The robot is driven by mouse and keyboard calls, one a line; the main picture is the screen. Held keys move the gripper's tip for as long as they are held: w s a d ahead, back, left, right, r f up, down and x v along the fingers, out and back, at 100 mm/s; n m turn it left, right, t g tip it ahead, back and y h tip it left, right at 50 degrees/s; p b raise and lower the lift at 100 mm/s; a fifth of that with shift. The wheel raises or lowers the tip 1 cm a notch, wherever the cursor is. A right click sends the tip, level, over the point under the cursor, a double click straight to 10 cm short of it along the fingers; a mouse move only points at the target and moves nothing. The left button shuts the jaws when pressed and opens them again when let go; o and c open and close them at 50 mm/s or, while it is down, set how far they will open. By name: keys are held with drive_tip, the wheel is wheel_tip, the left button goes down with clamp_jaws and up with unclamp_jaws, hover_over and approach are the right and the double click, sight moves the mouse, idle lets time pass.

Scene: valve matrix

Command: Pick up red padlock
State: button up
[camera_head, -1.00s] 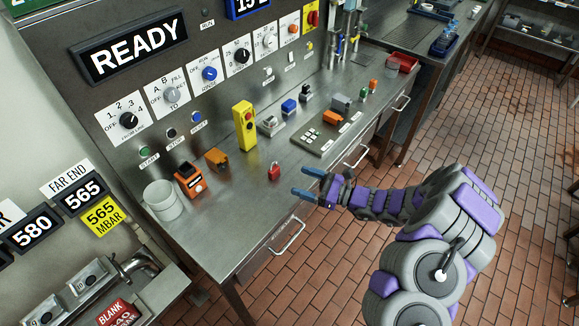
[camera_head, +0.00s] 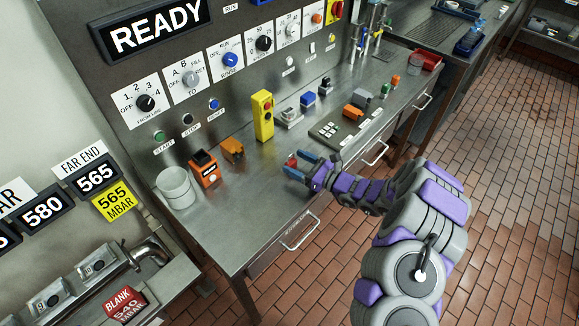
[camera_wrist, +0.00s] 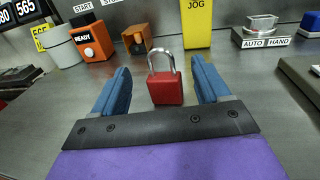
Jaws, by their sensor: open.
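The red padlock (camera_wrist: 166,89) stands upright on the steel bench top, its silver shackle up, in the wrist view. It sits between the two blue fingers of my gripper (camera_wrist: 160,72), with a gap on each side. In the head view my gripper (camera_head: 297,165) is open and low over the bench's front part. Only a small red piece of the padlock (camera_head: 291,161) shows there between the fingers; the rest is hidden.
Behind the padlock stand an orange READY device (camera_head: 204,169), an orange block (camera_head: 232,150) and a yellow JOG pendant (camera_head: 263,116). A white cup (camera_head: 175,189) is at left. The bench front left is clear.

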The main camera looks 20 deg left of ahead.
drive_tip(key=shift+w+b+x, duration=0.2)
drive_tip(key=shift+b+x, duration=0.7)
drive_tip(key=shift+x, duration=1.3)
drive_tip(key=shift+a+f, duration=0.2)
drive_tip(key=shift+a, duration=0.25)
drive_tip(key=shift+d+r, duration=0.1)
drive_tip(key=shift+d, duration=0.25)
drive_tip(key=c, duration=0.5)
drive_tip(key=shift+a, duration=0.2)
drive_tip(key=c, duration=0.6)
drive_tip(key=shift+o, duration=0.2)
